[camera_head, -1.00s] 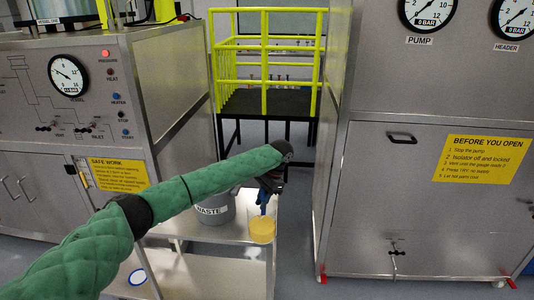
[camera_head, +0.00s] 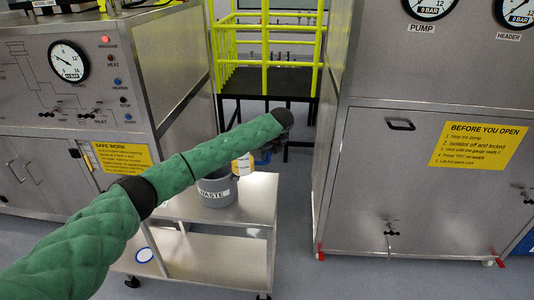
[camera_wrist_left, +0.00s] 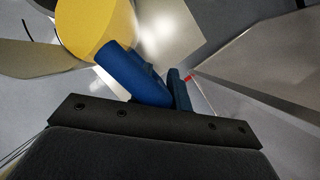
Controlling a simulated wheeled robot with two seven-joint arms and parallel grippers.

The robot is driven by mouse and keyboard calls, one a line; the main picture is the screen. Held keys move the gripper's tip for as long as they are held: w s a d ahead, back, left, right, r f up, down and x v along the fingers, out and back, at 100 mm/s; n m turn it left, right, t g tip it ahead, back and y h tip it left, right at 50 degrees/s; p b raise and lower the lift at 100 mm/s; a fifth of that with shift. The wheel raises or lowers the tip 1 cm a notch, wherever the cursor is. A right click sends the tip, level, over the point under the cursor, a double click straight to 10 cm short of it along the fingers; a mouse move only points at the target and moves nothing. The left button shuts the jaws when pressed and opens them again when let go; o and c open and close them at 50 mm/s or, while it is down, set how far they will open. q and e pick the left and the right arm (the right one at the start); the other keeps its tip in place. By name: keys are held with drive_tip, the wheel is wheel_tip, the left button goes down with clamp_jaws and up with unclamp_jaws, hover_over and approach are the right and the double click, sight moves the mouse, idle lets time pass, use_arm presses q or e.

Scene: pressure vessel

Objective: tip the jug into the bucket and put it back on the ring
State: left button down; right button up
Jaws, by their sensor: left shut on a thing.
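The jug (camera_head: 243,164) shows yellow and pale beyond my left forearm, at the right side of the bucket and higher in the picture. Its yellow side (camera_wrist_left: 88,25) fills the upper left of the left wrist view. My left gripper (camera_head: 262,157), with blue fingers, is shut on the jug; the exact grip is partly hidden. I cannot tell how far the jug is tilted. The grey bucket (camera_head: 218,190), labelled WASTE, stands on the trolley top, its left part behind my forearm. My right gripper is not in view.
The steel trolley (camera_head: 257,205) has a bare top right of the bucket. A control cabinet (camera_head: 150,100) stands at left and a large steel cabinet (camera_head: 415,200) at right. Yellow railings (camera_head: 265,65) and a black platform are behind. Open floor lies between trolley and right cabinet.

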use_arm(q)
drive_tip(key=shift+w+a+r+m+h, duration=0.15)
drive_tip(key=shift+m+h, duration=0.15)
drive_tip(key=shift+m, duration=0.5)
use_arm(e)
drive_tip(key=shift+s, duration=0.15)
use_arm(q)
wheel_tip(320, 180, up, 6)
drive_tip(key=a+h+p, duration=0.2)
drive_tip(key=h+p, duration=0.2)
drive_tip(key=p, duration=0.1)
drive_tip(key=shift+a+n, duration=0.25)
drive_tip(key=shift+n, duration=0.15)
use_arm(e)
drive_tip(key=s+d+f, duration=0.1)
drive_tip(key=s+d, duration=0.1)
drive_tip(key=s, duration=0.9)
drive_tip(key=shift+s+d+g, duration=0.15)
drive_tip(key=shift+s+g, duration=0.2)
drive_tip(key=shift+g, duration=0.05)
use_arm(q)
drive_tip(key=shift+a+r+h, duration=0.3)
drive_tip(key=shift+a+h, duration=0.35)
drive_tip(key=shift+h, duration=0.05)
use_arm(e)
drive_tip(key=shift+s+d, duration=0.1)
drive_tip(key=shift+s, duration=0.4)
use_arm(q)
drive_tip(key=shift+w, duration=0.1)
